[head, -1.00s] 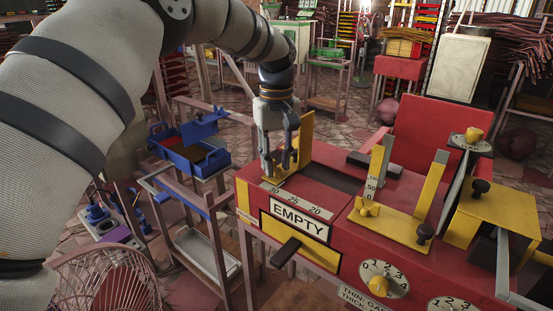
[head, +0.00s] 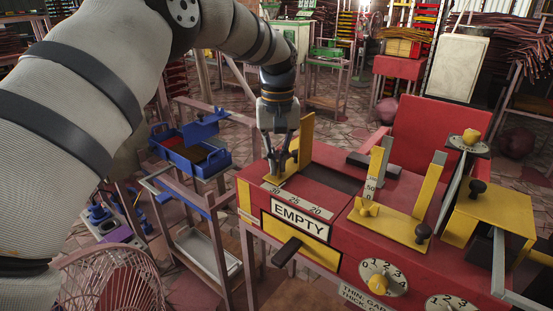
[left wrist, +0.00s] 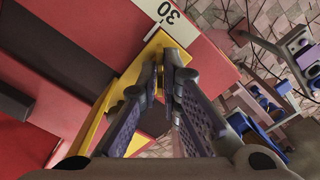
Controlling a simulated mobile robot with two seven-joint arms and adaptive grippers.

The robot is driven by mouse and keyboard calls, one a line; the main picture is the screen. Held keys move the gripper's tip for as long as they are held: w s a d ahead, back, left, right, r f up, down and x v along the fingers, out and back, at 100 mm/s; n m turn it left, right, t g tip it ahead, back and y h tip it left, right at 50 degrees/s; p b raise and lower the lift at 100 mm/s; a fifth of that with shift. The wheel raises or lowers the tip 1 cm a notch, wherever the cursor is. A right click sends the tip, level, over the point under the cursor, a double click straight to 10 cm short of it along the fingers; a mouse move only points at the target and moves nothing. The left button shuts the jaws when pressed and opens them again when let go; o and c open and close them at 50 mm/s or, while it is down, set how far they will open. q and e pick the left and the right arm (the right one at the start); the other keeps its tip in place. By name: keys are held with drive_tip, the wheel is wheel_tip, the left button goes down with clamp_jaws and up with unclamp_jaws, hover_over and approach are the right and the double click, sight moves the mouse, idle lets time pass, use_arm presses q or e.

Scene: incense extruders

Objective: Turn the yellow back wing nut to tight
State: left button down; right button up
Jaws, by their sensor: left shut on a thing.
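My left gripper (head: 279,166) points down at the left end of the red machine, at the foot of an upright yellow guide (head: 306,135). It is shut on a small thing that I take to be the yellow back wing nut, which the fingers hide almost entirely. In the left wrist view the two fingers (left wrist: 160,72) come together over the yellow bracket (left wrist: 150,52). Another yellow wing nut (head: 366,206) sits apart on the plate of the second yellow guide. My right gripper is not in view.
The scale strip (head: 296,201) and the EMPTY sign (head: 299,222) are just in front of the gripper, with a black lever (head: 286,252) below. A blue toolbox (head: 190,155) stands on a cart at the left.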

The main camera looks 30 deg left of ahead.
use_arm(q)
drive_tip(key=m, duration=0.5)
drive_tip(key=shift+m, duration=0.3)
drive_tip(key=m, duration=1.2)
drive_tip(key=shift+m, duration=0.3)
drive_tip(key=m, duration=0.6)
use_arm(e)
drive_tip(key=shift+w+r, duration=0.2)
use_arm(q)
drive_tip(key=shift+m, duration=0.3)
drive_tip(key=c, duration=1.8)
unclamp_jaws()
